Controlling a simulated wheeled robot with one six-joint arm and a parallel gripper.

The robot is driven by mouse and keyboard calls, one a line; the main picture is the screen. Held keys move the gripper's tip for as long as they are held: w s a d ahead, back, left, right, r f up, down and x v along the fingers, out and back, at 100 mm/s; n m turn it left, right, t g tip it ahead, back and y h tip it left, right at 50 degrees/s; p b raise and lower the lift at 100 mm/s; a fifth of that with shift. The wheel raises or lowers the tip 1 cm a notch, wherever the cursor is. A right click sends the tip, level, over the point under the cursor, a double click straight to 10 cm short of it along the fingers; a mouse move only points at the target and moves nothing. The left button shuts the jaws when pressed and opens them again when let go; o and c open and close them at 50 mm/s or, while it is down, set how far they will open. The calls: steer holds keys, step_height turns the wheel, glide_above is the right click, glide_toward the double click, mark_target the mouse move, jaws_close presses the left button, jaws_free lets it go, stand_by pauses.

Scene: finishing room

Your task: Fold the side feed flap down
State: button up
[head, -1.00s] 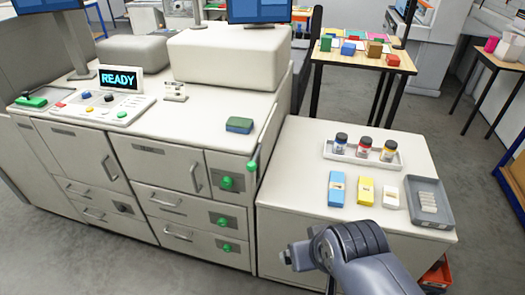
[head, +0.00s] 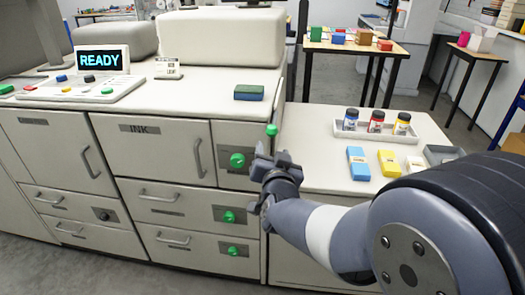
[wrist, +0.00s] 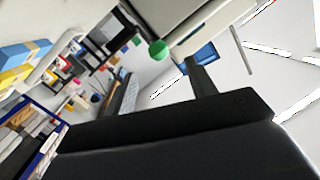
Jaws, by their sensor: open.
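The side feed flap (head: 278,108) is a pale, narrow panel seen nearly edge-on, standing up against the right side of the machine. A green knob (head: 272,130) sits at its front edge. My gripper (head: 262,163) is open and empty, just below the knob and in front of the machine's right corner; I see no contact. In the wrist view the green knob (wrist: 158,49) hangs beside a pale panel edge at the top. The lower part of the flap is hidden behind my gripper and arm.
The pale side table (head: 318,165) on the right holds a tray of ink bottles (head: 376,122) and several small boxes. Green knobs (head: 237,160) stick out of the machine's front. The display (head: 103,60) reads READY.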

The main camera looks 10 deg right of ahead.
mark_target(271, 136)
steer(key=shift+m+h, duration=0.3)
steer(key=shift+h, duration=0.2)
steer(key=w, duration=0.3)
steer(key=w+d, duration=0.1)
steer(key=w, duration=0.7)
steer(key=shift+w+d+f+p, duration=0.2)
steer(key=shift+d+f+p, duration=0.15)
steer(key=shift+d+p, duration=0.05)
jaws_close()
